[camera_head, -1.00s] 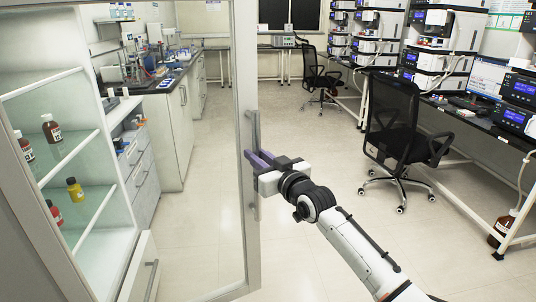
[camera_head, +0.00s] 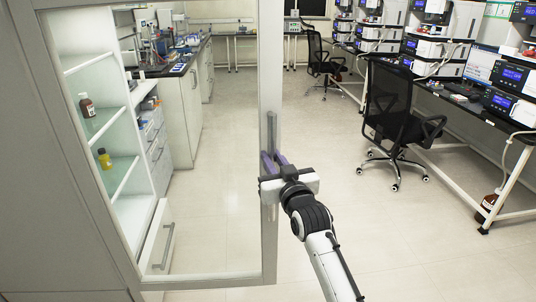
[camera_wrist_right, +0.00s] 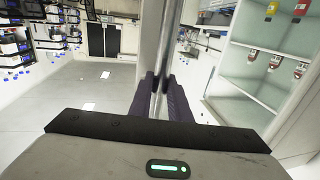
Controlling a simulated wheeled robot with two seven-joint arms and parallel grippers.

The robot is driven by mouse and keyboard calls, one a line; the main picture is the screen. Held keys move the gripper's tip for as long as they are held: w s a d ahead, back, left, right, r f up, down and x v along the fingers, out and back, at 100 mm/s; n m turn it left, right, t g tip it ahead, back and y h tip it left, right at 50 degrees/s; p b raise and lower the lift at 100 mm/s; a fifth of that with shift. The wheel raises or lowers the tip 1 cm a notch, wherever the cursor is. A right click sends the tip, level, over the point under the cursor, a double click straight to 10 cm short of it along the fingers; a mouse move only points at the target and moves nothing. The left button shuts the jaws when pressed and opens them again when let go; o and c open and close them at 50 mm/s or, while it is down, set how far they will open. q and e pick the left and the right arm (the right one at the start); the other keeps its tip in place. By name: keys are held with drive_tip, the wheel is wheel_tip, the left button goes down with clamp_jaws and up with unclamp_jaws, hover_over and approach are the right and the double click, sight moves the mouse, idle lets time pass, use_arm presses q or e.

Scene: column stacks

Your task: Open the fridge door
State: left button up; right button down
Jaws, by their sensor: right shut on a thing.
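The fridge door (camera_head: 268,75) is a glass panel in a pale grey frame, and it stands open, swung out from the fridge. A vertical bar handle (camera_head: 271,130) runs along its free edge. My right gripper (camera_head: 273,160) has its purple fingers shut on this handle. In the right wrist view the handle (camera_wrist_right: 162,60) runs up between the two fingers (camera_wrist_right: 158,92). The fridge interior (camera_head: 95,60) shows at the left, partly through the glass. My left gripper is not in view.
Glass shelves (camera_head: 118,172) hold a brown bottle (camera_head: 87,108) and a yellow bottle (camera_head: 104,160). A black office chair (camera_head: 392,115) and an instrument bench stand at the right. A lab counter (camera_head: 180,95) lies beyond the door. The floor (camera_head: 340,200) between is clear.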

drive_tip(key=shift+s+a+r, duration=0.1)
drive_tip(key=shift+s, duration=0.05)
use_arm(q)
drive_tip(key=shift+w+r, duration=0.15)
use_arm(e)
drive_tip(key=c, duration=1.6)
unclamp_jaws()
drive_tip(key=shift+c, duration=0.2)
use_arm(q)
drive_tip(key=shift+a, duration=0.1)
